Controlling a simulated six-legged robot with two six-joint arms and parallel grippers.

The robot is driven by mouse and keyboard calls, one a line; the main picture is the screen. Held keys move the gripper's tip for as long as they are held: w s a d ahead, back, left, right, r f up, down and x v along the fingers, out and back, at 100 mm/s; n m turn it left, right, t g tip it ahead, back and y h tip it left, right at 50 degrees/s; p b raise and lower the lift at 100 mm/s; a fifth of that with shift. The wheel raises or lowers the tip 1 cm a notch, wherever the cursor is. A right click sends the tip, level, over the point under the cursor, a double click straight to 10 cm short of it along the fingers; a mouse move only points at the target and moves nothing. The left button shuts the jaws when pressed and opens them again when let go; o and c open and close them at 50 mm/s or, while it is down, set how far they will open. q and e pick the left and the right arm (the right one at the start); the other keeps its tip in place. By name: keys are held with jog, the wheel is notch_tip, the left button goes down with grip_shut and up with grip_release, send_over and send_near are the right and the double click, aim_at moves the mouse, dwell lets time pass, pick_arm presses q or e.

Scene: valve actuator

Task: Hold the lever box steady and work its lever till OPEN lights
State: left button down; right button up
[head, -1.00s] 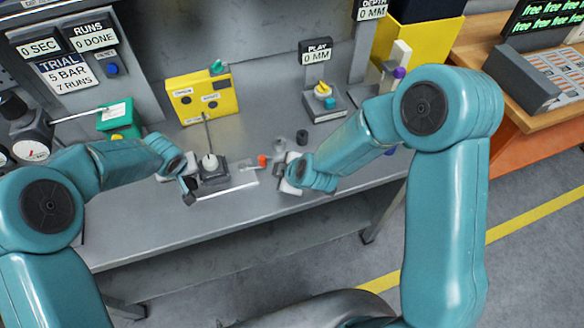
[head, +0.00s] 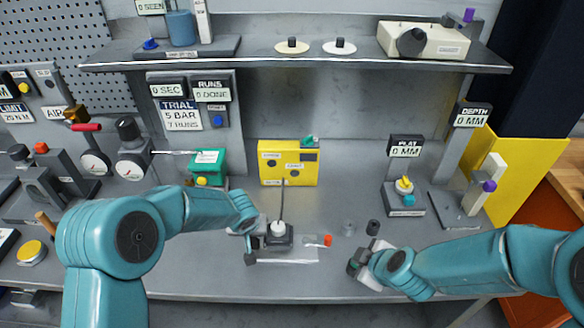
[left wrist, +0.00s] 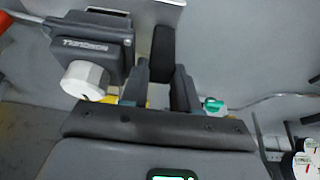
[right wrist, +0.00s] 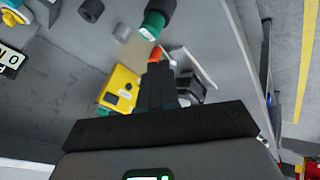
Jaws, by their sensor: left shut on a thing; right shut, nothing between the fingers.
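The lever box (head: 278,238) is a small dark box with a white knob (head: 277,229) and a thin upright rod on it, on the bench in the head view. It also shows at upper left in the left wrist view (left wrist: 95,45). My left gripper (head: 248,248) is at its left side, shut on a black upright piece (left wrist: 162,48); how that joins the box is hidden. My right gripper (head: 357,264) is shut and empty, to the right of the box and apart from it. A yellow panel (head: 270,178) stands behind; I cannot tell whether a light is on.

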jog(key=o, duration=0.5)
jog(key=shift+s, duration=0.1)
jog(key=shift+o, duration=1.3)
jog(key=shift+s+a+f+n+g+y, duration=0.1)
jog(key=shift+s+a+n+g+y, duration=0.1)
jog(key=shift+s+a+g+y, duration=0.25)
jog(key=shift+s+a+f+n+g+y, duration=0.1)
jog(key=shift+s+a+n+g+y, duration=0.15)
jog(key=shift+a, duration=0.35)
notch_tip(320, 180, up, 6)
jog(key=n+g+y, duration=0.2)
jog(key=n+g, duration=0.3)
send_over(330, 238)
jog(key=s+d, duration=0.3)
jog(key=s, duration=0.2)
jog(key=w+d+f+h, duration=0.1)
jog(key=w+d, duration=0.1)
jog(key=w, duration=0.4)
jog(key=shift+n+g, duration=0.25)
jog(key=shift+g, duration=0.25)
jog(key=x, duration=1.3)
jog(key=shift+s+d+f, duration=0.1)
jog(key=shift+s+d, duration=0.2)
jog(key=shift+a+f, duration=0.2)
jog(key=shift+f, duration=0.25)
jog(key=shift+c, duration=0.3)
